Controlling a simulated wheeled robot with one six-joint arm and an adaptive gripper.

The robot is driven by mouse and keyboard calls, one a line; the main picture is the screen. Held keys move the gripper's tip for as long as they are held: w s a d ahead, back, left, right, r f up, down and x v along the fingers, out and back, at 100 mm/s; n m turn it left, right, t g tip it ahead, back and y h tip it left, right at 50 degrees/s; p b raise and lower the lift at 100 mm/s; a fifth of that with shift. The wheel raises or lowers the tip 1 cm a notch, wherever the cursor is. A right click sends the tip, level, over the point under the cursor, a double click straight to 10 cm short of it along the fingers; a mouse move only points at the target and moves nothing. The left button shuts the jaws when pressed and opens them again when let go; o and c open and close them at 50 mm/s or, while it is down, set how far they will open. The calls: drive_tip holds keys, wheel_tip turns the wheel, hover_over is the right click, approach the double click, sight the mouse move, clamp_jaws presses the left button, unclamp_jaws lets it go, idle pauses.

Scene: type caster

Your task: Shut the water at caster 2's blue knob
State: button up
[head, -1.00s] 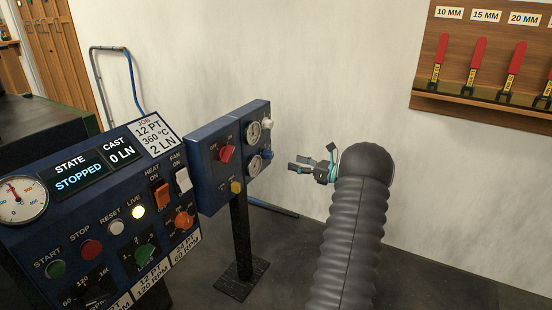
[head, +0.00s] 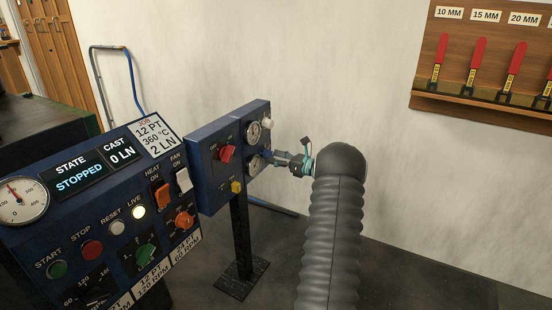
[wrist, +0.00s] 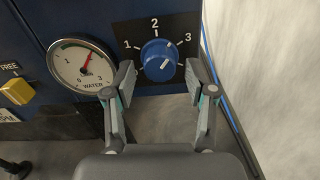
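The blue knob (wrist: 158,60) sits on a black plate marked 1, 2 and 3 in the wrist view. A pale line on its face points to the right, but I cannot tell its exact setting. In the head view the knob is at the right side of the blue box, largely hidden by my fingers. My gripper (wrist: 158,72) is open, with one finger at each side of the knob and a gap on both sides. It also shows in the head view (head: 282,159). The WATER gauge (wrist: 82,67) is left of the knob, its needle pointing up and slightly right.
The console (head: 100,230) is at left, the pale wall (wrist: 275,60) at right.

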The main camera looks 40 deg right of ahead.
clamp_jaws()
